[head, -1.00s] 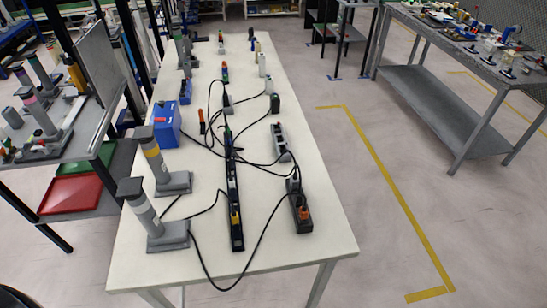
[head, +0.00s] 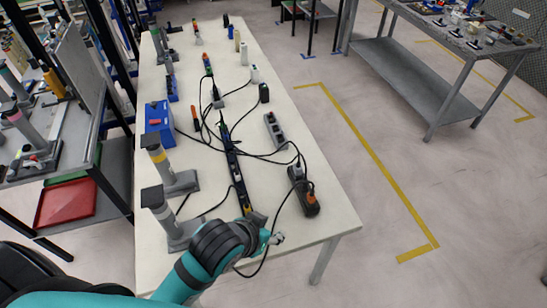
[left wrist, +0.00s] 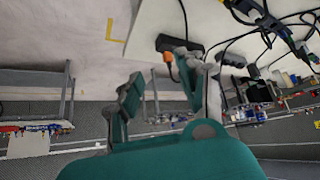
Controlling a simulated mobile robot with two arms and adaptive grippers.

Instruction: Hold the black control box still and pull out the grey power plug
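The black control box (head: 307,204) lies near the front right of the white table, with an orange plug at its near end. A grey plug (head: 296,173) sits at its far end, with a black cable. The box also shows in the left wrist view (left wrist: 180,43), beyond my fingers; I cannot make out the grey plug there. My left gripper (head: 277,238) is over the table's front edge, short of the box and apart from it. In the left wrist view its fingers (left wrist: 160,76) are spread with nothing between them. My right gripper is not in view.
A long black power strip (head: 235,170) with several cables runs left of the box. A grey strip (head: 274,129) lies behind it. Grey posts on bases (head: 158,213) and a blue box (head: 158,117) line the left side.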

